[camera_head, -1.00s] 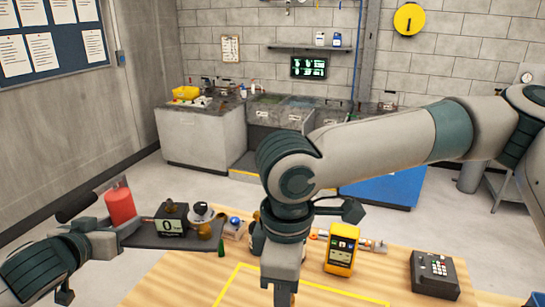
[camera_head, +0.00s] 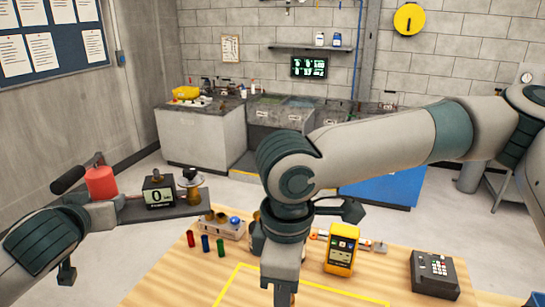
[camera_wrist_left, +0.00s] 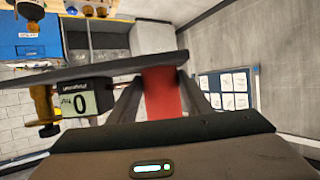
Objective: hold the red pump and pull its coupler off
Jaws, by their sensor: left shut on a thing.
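The red pump (camera_head: 101,182) is off the table at the left in the head view. Its dark base carries a gauge box (camera_head: 158,191) reading 0 and a round-topped brass fitting (camera_head: 191,187); I cannot tell if that is the coupler. My left gripper (camera_head: 112,208) is shut on the pump. In the left wrist view the red body (camera_wrist_left: 161,92) sits between the fingers (camera_wrist_left: 160,85), with the gauge box to the left. My right gripper (camera_head: 282,285) hangs over the table, apart from the pump; its fingertips are cut off or hidden.
On the wooden table stand red, blue and green tubes (camera_head: 205,243), a small tray (camera_head: 222,228) of parts, a yellow meter (camera_head: 341,249) and a dark keypad device (camera_head: 434,273). The yellow-taped area (camera_head: 250,268) looks mostly clear. My right forearm crosses above the table.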

